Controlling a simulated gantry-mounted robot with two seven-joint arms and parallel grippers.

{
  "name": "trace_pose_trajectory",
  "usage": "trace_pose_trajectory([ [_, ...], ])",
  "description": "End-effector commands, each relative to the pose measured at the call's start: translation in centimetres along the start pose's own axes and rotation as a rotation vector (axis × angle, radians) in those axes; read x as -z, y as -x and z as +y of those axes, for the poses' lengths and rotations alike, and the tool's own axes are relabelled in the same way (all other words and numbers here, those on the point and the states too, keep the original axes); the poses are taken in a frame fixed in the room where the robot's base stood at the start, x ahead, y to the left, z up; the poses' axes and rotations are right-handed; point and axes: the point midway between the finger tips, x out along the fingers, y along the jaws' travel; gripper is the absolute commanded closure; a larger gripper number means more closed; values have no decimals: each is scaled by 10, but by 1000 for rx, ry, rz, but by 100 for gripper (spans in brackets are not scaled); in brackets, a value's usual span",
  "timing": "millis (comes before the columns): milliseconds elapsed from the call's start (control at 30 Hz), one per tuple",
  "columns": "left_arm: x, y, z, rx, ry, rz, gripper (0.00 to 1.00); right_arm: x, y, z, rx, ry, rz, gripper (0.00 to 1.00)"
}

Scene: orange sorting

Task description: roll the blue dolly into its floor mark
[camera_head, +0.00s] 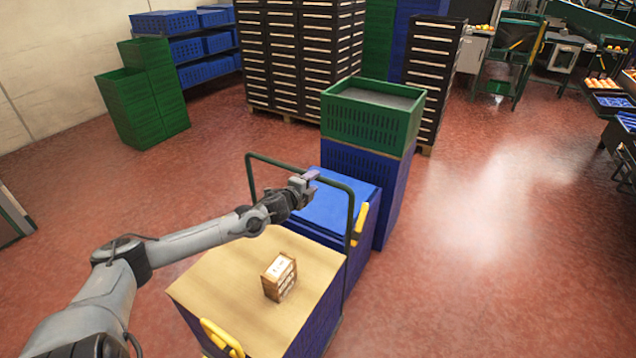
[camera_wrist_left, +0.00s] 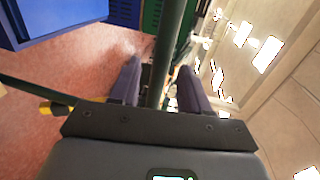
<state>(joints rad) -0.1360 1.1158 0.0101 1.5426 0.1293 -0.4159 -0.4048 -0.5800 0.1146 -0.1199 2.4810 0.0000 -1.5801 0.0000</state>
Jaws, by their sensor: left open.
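A blue wheeled-looking unit, which I take for the blue dolly (camera_head: 322,322), has a tan board on top and a dark green tube handle (camera_head: 298,168) rising at its far end. Its wheels are hidden. My left gripper (camera_head: 306,184) is at the handle's top bar. In the left wrist view the open fingers (camera_wrist_left: 158,88) stand on either side of a green tube (camera_wrist_left: 172,50); I cannot tell whether they touch it. No floor mark shows. My right gripper is out of view.
A small brown box (camera_head: 279,277) sits on the tan board. A blue bin (camera_head: 338,212) and a blue stack topped by a green crate (camera_head: 372,118) stand just beyond the handle. Dark drawer racks (camera_head: 300,60) stand behind. Red floor (camera_head: 490,240) is clear at right.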

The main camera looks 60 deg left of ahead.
Motion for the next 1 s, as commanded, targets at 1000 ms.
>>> trace_pose_trajectory([
  [1000,0,-38,0,0,0,1,65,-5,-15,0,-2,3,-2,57],
])
